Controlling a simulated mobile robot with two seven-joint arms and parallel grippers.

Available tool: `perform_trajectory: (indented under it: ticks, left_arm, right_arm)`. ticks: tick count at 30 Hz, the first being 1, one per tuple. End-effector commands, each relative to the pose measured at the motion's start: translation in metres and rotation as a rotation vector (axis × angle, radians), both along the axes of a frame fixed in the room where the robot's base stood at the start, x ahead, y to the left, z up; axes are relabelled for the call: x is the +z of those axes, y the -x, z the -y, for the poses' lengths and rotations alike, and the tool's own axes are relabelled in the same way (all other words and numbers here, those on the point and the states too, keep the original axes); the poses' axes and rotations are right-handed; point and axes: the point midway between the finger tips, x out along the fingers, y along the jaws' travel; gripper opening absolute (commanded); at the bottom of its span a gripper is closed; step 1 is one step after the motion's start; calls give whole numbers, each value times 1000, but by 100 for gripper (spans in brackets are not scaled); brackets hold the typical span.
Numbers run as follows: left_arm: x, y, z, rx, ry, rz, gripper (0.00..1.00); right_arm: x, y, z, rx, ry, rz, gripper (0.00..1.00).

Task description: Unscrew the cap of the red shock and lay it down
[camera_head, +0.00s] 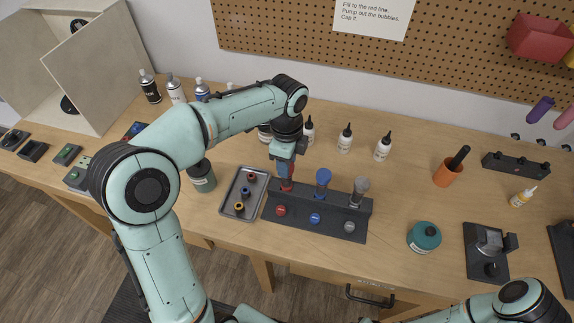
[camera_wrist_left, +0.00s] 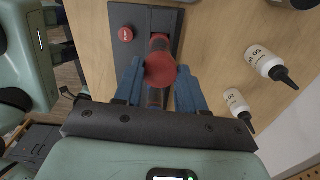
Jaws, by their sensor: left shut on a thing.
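The red shock (camera_head: 286,187) is at the left end of a dark stand (camera_head: 330,230), beside a blue shock (camera_head: 323,178) and a grey one (camera_head: 360,188). My left gripper (camera_head: 287,175) points down over the red shock. In the left wrist view its blue fingers (camera_wrist_left: 160,85) are shut on the round red cap (camera_wrist_left: 163,70). A reddish cylindrical part of the shock (camera_wrist_left: 159,43) shows just beyond the cap. I cannot tell whether the cap is still seated on the shock or lifted clear. My right gripper is out of view.
A grey tray (camera_head: 257,210) left of the stand holds small coloured rings. White bottles (camera_head: 345,138) stand behind. A teal jar (camera_head: 424,237) and orange cup (camera_head: 447,175) are to the right. Bench space between stand and jar is clear.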

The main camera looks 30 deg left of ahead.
Motion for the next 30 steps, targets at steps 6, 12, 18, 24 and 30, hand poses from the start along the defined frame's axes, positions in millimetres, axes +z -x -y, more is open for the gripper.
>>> perform_trajectory:
  ticks: [6, 12, 18, 24, 30]
  left_arm:
    - [0, 0, 0, 7, 0, 2, 9]
    - [1, 0, 1, 143, 0, 2, 9]
    - [0, 0, 1, 353, 1, 2, 9]
    - [0, 0, 0, 375, 1, 2, 9]
    - [0, 0, 0, 444, 0, 3, 9]
  right_arm:
    - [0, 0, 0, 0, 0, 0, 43]
    - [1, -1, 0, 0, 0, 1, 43]
    - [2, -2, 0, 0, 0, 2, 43]
    - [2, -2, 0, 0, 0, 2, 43]
    - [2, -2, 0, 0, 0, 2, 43]
